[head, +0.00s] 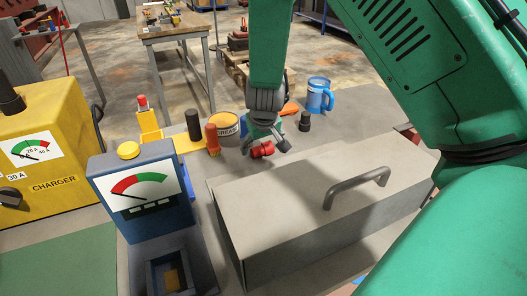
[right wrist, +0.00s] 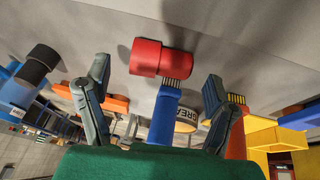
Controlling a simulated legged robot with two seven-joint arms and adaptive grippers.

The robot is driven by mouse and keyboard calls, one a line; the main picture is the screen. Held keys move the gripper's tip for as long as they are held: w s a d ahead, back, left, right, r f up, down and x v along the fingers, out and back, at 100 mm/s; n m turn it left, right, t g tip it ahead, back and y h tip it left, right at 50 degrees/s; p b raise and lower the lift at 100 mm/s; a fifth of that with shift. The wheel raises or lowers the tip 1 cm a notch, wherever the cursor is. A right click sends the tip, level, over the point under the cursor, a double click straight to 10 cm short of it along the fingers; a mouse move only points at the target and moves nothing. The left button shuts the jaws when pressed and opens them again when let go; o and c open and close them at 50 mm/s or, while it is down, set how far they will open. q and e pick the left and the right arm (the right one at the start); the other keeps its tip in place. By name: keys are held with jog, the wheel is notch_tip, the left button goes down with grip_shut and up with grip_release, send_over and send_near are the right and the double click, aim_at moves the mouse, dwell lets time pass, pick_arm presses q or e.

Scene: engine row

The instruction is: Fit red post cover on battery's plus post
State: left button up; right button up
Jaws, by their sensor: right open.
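The red post cover (head: 262,149) lies on its side on the grey surface behind the grey box, just at my right gripper's fingertips. My right gripper (head: 268,140) points down over it and is open. In the right wrist view the red cover (right wrist: 161,59) shows between the two spread fingers (right wrist: 155,88), with a gap on each side. I cannot make out the battery or its plus post in either view. My left gripper is not in view.
The grey box with a handle (head: 355,188) stands close in front of the gripper. A grease tin (head: 226,128), a black cap (head: 304,121) and a blue mug (head: 319,95) stand nearby. A blue meter (head: 143,190) and a yellow charger (head: 45,135) are at left.

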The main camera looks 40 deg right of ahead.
jog(key=shift+x, duration=1.25)
jog(key=shift+a, duration=0.1)
jog(key=shift+r, duration=0.1)
jog(key=c, duration=1.4)
jog(key=shift+r, duration=0.1)
